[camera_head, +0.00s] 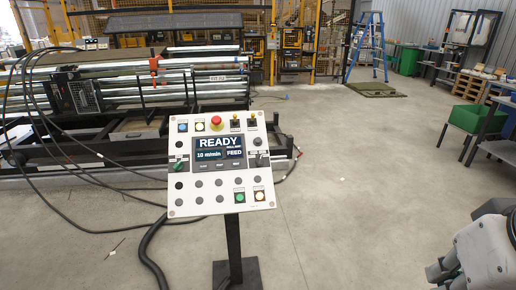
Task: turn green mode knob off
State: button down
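A white control panel (222,178) stands tilted on a dark post in the middle of the view. A small green knob (179,167) is at the panel's left side, left of the screen; its exact pointing direction is too small to tell.
The panel also has a red mushroom button (216,122), a green button (240,197) and several dark buttons. A machine with rollers (160,88) and loose black cables are behind and left. Floor between panel and gripper is clear.

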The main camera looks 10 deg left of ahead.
aim_at(178, 166)
jog(key=i+j+u, duration=0.3)
jog(key=i, duration=0.2)
jog(key=i+u, duration=0.3)
jog(key=i, duration=0.15)
